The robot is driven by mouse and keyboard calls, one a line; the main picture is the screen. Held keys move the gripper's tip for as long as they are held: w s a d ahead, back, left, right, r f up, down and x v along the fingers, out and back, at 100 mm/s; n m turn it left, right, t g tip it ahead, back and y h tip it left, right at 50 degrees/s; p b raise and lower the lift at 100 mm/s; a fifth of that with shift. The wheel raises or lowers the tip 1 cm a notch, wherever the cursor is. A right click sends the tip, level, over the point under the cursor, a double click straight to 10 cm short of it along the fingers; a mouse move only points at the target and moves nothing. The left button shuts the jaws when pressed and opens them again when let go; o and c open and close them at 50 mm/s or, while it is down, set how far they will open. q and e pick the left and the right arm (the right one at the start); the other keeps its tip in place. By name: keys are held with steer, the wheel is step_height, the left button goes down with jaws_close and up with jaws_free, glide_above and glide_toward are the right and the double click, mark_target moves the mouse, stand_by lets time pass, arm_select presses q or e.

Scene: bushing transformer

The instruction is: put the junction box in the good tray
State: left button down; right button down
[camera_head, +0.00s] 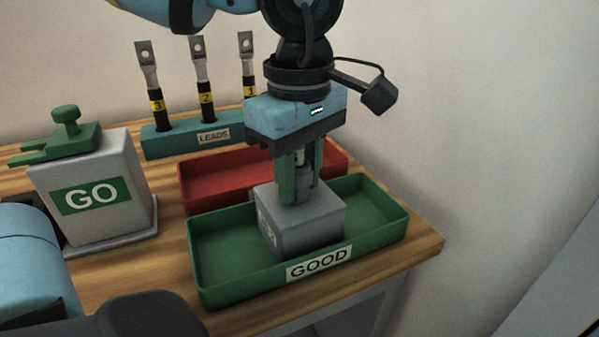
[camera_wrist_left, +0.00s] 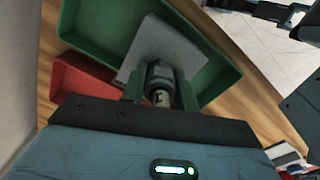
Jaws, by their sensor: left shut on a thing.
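The junction box (camera_head: 302,227) is a grey box with a cylindrical stub on top. In the head view it is inside the outline of the green tray labelled GOOD (camera_head: 222,291). I cannot tell whether its underside touches the tray floor. My left gripper (camera_head: 301,190) points down from above, its green fingers shut on the stub. In the left wrist view the gripper (camera_wrist_left: 160,97) holds the stub, with the grey box (camera_wrist_left: 165,50) beyond it and the green tray (camera_wrist_left: 92,20) around it. My right gripper is not seen.
A red tray (camera_head: 215,178) lies directly behind the green one. A teal LEADS rack (camera_head: 183,139) with upright cable leads stands behind. A grey GO box (camera_head: 92,192) with a green top piece is at left. The table's right edge is close to the green tray.

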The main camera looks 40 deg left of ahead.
arm_select(q)
steer(key=shift+f, duration=0.1)
steer(key=c, duration=1.1)
jaws_free()
steer(key=shift+o, duration=0.2)
steer(key=shift+r, duration=0.25)
step_height(320, 180, up, 12)
steer(key=shift+f+p, duration=0.1)
steer(key=shift+p, duration=0.8)
